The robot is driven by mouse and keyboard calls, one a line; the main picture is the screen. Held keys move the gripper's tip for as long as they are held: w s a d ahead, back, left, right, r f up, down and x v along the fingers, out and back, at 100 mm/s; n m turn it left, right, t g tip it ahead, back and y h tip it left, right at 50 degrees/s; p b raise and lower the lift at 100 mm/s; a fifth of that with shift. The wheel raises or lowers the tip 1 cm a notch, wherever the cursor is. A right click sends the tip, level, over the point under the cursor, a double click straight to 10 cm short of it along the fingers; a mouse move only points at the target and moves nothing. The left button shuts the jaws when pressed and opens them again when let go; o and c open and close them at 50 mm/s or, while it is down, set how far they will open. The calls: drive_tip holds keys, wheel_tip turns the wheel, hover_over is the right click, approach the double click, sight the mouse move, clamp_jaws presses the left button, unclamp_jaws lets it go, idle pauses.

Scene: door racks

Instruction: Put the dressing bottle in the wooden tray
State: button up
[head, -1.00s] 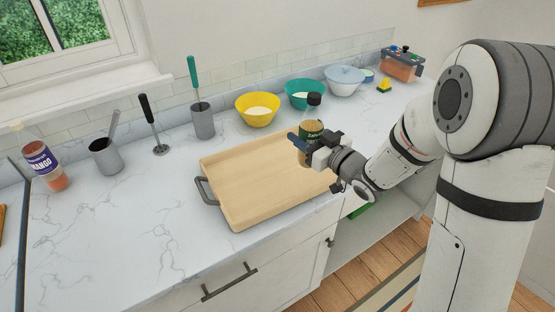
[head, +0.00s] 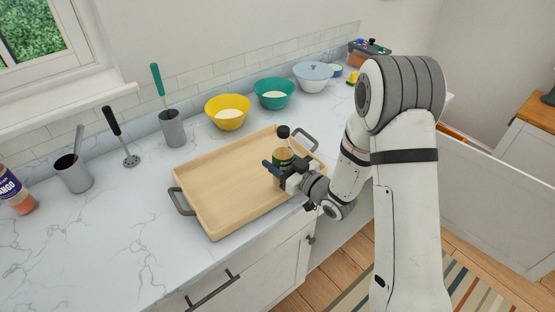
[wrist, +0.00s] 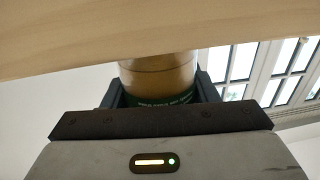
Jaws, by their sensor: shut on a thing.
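The dressing bottle (head: 283,157) has a dark cap, a brownish body and a green label. It stands roughly upright at the right part of the wooden tray (head: 215,195). My gripper (head: 282,170) is shut around the bottle, coming from the front right. In the wrist view the bottle's body (wrist: 158,75) sits between both fingers of my gripper (wrist: 160,92). Pale wood (wrist: 80,35) crosses the top of that view and hides one end of the bottle. I cannot tell whether the bottle's base touches the tray floor. The rest of the tray is empty.
Grey utensil holders (head: 172,128) (head: 73,174) and a jar (head: 15,192) are at left. Counter (head: 100,240) left of the tray is clear.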

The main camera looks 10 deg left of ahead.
drive_tip(key=shift+f+b, duration=0.2)
drive_tip(key=shift+b, duration=0.1)
drive_tip(key=o, duration=1.2)
drive_tip(key=shift+s, duration=0.1)
drive_tip(key=shift+r, duration=0.15)
drive_tip(key=b+v, duration=0.3)
drive_tip(key=v, duration=0.9)
drive_tip(key=w+d+r+m+h, duration=0.1)
drive_tip(key=d+r+m+h, duration=0.15)
drive_tip(key=d+h, duration=0.45)
drive_tip(key=w+d+r+m+h, duration=0.1)
drive_tip(key=d+r+m+h, duration=0.15)
drive_tip(key=d+h, duration=0.5)
drive_tip(key=s+d+r+m+g, duration=0.1)
drive_tip(key=s+r+m+g, duration=0.1)
drive_tip(key=s, duration=0.8)
drive_tip(key=s+d+r+m+g, duration=0.1)
drive_tip(key=s+r+m+g, duration=0.2)
drive_tip(key=s, duration=0.6)
drive_tip(key=shift+s+m+g, duration=0.4)
drive_tip(key=shift+m+g, duration=0.2)
drive_tip(key=shift+g, duration=0.3)
